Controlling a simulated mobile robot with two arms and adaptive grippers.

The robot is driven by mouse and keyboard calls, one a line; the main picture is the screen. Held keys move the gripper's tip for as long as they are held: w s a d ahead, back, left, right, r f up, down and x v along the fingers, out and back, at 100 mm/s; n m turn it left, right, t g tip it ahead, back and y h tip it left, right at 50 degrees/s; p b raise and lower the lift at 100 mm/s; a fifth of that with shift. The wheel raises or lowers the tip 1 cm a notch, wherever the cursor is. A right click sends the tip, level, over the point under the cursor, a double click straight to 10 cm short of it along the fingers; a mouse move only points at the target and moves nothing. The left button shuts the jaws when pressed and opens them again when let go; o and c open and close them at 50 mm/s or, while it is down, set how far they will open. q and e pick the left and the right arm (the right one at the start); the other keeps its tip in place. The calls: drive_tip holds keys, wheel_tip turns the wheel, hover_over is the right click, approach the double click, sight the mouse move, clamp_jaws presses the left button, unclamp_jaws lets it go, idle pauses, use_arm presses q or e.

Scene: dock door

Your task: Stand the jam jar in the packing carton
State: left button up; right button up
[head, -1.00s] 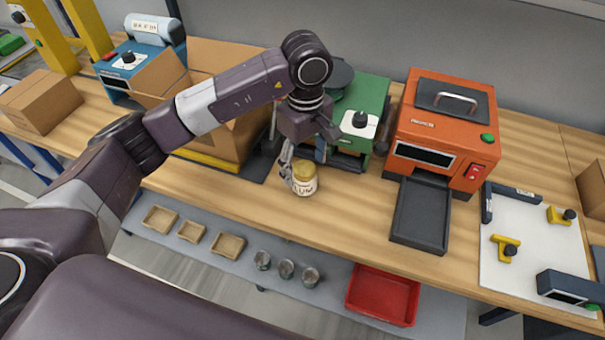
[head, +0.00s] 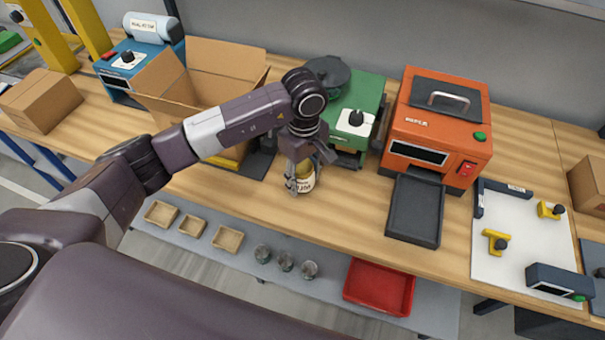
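The jam jar (head: 304,183), with a yellowish lid and pale label, stands on the wooden bench near its front edge. My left gripper (head: 300,180) is at the jar from above, with one finger along its left side. The gripper covers part of the lid, and I cannot tell whether the fingers press on the glass. The open brown packing carton (head: 225,88) stands to the left and behind, flaps up; my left arm crosses in front of it and hides its lower part. My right gripper is out of view.
A green machine (head: 362,98) stands behind the jar, and an orange machine (head: 440,125) with a dark tray (head: 416,210) to its right. A closed box (head: 42,100) is at far left. A lower shelf holds small trays, several cups and a red bin (head: 380,287).

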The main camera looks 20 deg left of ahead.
use_arm(q)
drive_tip(key=c, duration=0.8)
drive_tip(key=shift+w+r, duration=0.1)
